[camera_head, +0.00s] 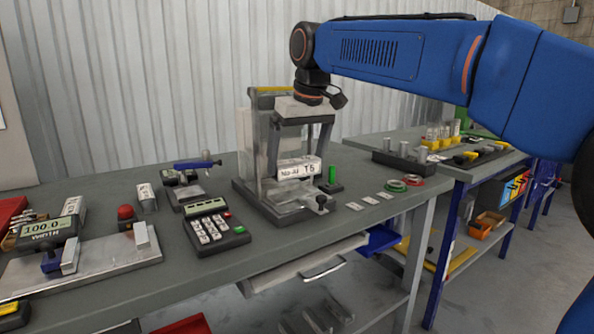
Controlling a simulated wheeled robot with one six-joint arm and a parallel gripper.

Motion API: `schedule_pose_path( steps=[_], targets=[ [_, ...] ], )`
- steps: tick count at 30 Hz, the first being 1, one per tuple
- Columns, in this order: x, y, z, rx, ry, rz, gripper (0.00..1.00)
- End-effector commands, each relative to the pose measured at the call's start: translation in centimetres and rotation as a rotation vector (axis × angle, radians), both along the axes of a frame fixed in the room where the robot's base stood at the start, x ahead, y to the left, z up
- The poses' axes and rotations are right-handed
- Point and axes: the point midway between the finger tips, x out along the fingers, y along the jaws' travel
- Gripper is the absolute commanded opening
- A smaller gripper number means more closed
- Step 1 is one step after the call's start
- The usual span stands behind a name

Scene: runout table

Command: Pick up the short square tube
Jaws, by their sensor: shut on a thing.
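The short square tube (297,170) is a pale, short piece with a printed label reading "No-Al T5". My gripper (299,158) points down over the bench, with one dark finger at each end of the tube. It is shut on the tube. The tube is level, in front of a press-like fixture (256,140) and above its base. I cannot tell whether the tube touches anything beneath it. The fingertips partly hide its ends.
A keypad unit (216,230) stands left of the fixture, and a width readout (49,232) farther left. A green cylinder (332,174) stands close to the right of the tube. Small white cards (370,200) and tape rings (397,186) lie further right. The bench front edge is mostly clear.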

Motion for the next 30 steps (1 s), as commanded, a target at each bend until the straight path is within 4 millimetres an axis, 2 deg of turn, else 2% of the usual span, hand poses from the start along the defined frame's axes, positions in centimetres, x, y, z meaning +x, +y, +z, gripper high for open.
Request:
schedule_pose_path(
  steps=[6, 17, 23, 30],
  targets=[
    [0.0, 0.0, 2.3, 0.001, -0.002, 0.0, 0.68],
    [-2.8, -1.9, 2.3, 0.001, -0.001, -0.001, 0.68],
    [-5.0, -3.4, 2.3, 0.001, -0.002, -0.001, 0.68],
    [-9.5, -6.4, 2.3, 0.001, -0.002, -0.001, 0.68]
  ],
)
